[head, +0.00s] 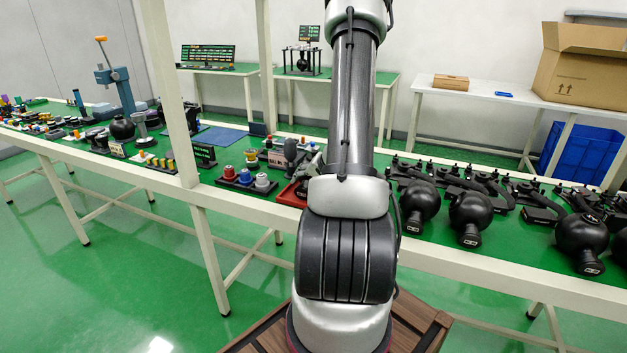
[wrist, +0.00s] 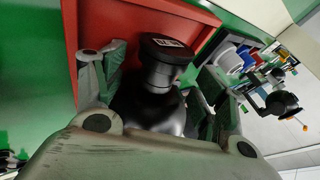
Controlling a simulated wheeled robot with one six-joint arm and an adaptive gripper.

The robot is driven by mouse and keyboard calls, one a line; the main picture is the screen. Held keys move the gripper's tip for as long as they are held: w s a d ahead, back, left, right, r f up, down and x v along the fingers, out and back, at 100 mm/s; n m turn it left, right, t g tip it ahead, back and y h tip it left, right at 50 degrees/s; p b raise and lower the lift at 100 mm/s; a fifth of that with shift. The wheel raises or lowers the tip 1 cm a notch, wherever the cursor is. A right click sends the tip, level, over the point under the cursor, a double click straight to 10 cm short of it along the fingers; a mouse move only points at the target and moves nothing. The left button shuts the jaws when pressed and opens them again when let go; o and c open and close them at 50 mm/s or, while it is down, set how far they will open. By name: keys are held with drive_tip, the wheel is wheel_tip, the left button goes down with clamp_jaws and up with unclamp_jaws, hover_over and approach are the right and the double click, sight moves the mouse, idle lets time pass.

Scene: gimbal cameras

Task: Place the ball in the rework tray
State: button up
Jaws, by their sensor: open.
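The black ball (wrist: 150,105), with a neck and a flat labelled cap, stands between the fingers of my gripper (wrist: 162,72) in the wrist view. The fingers are open, one on each side of it; I cannot tell whether either touches. The red tray (wrist: 88,22) lies around and behind the ball, which appears to be in or just over it; contact with its floor is hidden. In the head view only the left part of the red tray (head: 289,196) shows.
Several similar black balls (head: 470,215) line the right front of the green bench (head: 540,262). A rack of red, white and blue parts (head: 246,181) stands close left of the tray. A white post (head: 172,90) rises left of my arm.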

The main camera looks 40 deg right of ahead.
drive_tip(key=d+v, duration=0.1)
drive_tip(key=v, duration=1)
drive_tip(key=a+r+n+g+y, duration=0.1)
drive_tip(key=a+r+n+y, duration=0.15)
drive_tip(key=a+r, duration=0.55)
drive_tip(key=a+r+n+y, duration=0.1)
drive_tip(key=a+r+n, duration=0.25)
drive_tip(key=a, duration=0.75)
drive_tip(key=s+a+r+n+g+h, duration=0.1)
drive_tip(key=s+a+r+n, duration=0.2)
drive_tip(key=s, duration=0.4)
drive_tip(key=s+a+r+n+g+h, duration=0.1)
drive_tip(key=s+a+r+n+h, duration=0.1)
drive_tip(key=s, duration=0.5)
wheel_tip(320, 180, up, 3)
drive_tip(key=shift+s+a+f+n+g, duration=0.15)
drive_tip(key=shift+s+a+n+g, duration=0.15)
drive_tip(key=shift+a+n, duration=0.65)
